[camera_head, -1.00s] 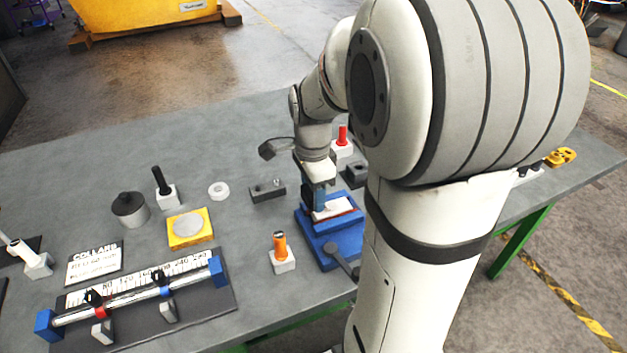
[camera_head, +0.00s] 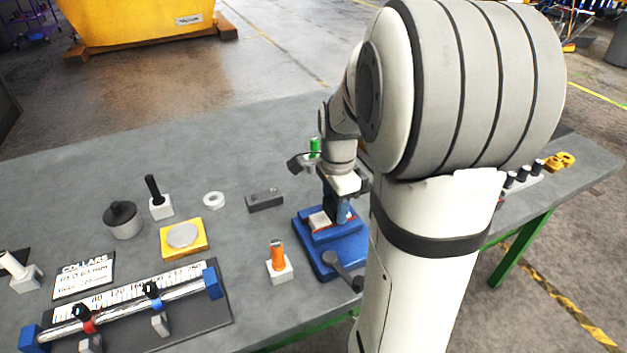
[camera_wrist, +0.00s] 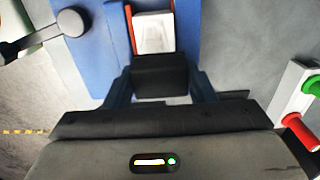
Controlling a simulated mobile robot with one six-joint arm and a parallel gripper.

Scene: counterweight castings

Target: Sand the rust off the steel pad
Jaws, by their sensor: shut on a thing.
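The steel pad (camera_head: 318,220) is a pale block clamped in the blue vise (camera_head: 335,246). In the wrist view the pad (camera_wrist: 154,32) lies between the vise's orange-edged jaws, its visible part pale, with no clear rust. My gripper (camera_head: 337,207) is over the right part of the vise, shut on a dark sanding block. The sanding block (camera_wrist: 160,76) sits between my fingers in the wrist view and hides the near part of the pad. It is at or just above the pad's surface; I cannot tell whether it touches.
The vise handle (camera_head: 340,268) sticks out in front. An orange-handled tool (camera_head: 277,256) stands left of the vise, and a dark grey block (camera_head: 264,200) lies behind it. Green and red knobs (camera_wrist: 312,86) are right of my gripper. Bare bench lies at the back left.

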